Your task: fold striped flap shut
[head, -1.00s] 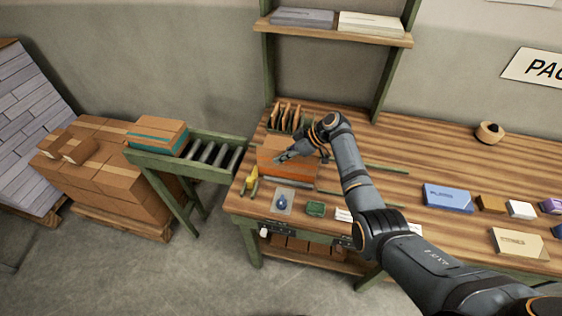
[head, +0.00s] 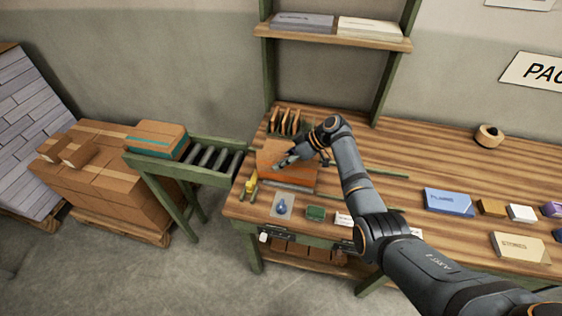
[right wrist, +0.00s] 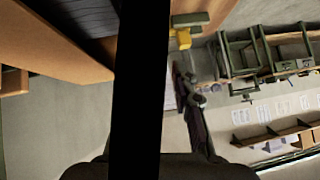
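An orange-brown cardboard box (head: 300,174) sits on the workbench left of the middle in the head view. A tilted panel shows on its upper side, but I cannot make out stripes, so I cannot tell which flap it is. My right gripper (head: 282,161) reaches over the box from the right, its fingertips at or just above that panel. I cannot tell whether they touch it or how far apart they are. In the right wrist view, cardboard (right wrist: 50,45) fills the upper left, and a dark band hides the middle. My left gripper is not in view.
A yellow tool (head: 251,185) lies left of the box. A blue item on a pale card (head: 282,204) and a green block (head: 315,212) lie in front. An upright divider rack (head: 286,122) stands behind. A roller conveyor (head: 208,157) adjoins the bench's left.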

